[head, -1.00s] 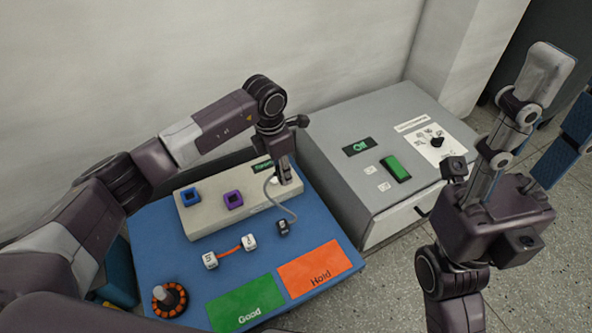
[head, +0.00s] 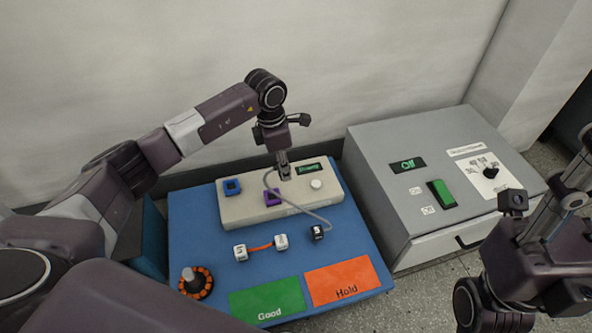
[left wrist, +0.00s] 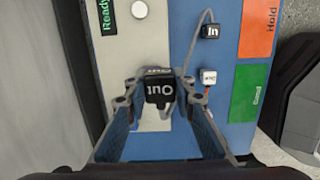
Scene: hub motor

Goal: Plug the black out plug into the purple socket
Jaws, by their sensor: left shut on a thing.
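The black Out plug (left wrist: 160,92) is between the fingers of my left gripper (head: 284,172), which is shut on it. Its "Out" label faces the left wrist camera. The purple socket (head: 272,197) is on top of the beige box (head: 240,212), between the blue socket (head: 231,187) and the white button (head: 316,184). The gripper is over the box, slightly right of and behind the purple socket in the head view. A grey cable joins this plug to the black In plug (head: 317,232) on the blue mat.
A white-ended orange cable (head: 260,246) and an orange-black ring part (head: 196,283) lie on the blue mat (head: 200,225). Green Good (head: 268,300) and orange Hold (head: 341,281) areas are in front. A grey tester (head: 400,215) stands right. My right gripper is partly cut off.

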